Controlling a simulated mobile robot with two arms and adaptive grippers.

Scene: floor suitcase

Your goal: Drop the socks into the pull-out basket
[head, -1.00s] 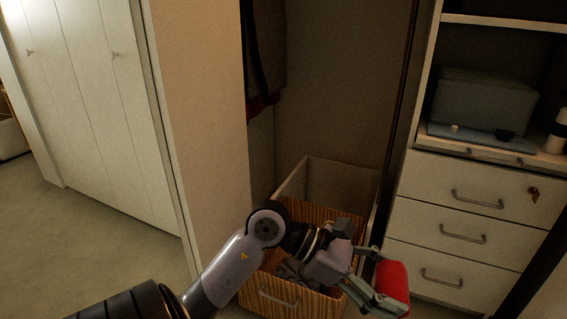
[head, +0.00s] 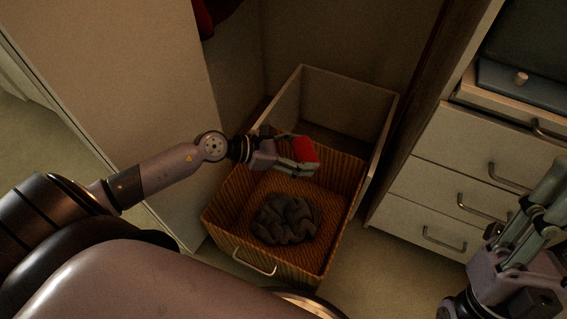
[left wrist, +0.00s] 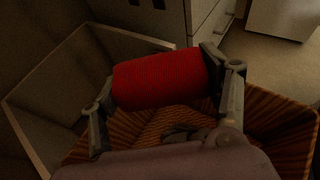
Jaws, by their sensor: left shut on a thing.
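The red rolled socks (head: 305,150) are held between the fingers of my left gripper (head: 300,160), which is shut on them. In the left wrist view the red roll (left wrist: 160,79) spans the space between both fingers. The pull-out basket (head: 228,205) is a striped woven basket with a front handle, pulled out of the closet. My left gripper and the socks are over the back part of the basket opening. A dark grey knotted bundle (head: 285,219) lies on the basket floor. My right gripper (head: 535,205) is at the right edge, partly cut off; its fingertips look unclear.
A pale open-topped frame (head: 345,95) surrounds the basket's rear. A white drawer cabinet (head: 430,195) with metal handles stands to the right. A light panel (head: 120,90) stands on the left. Bare floor (head: 350,270) lies in front between basket and cabinet.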

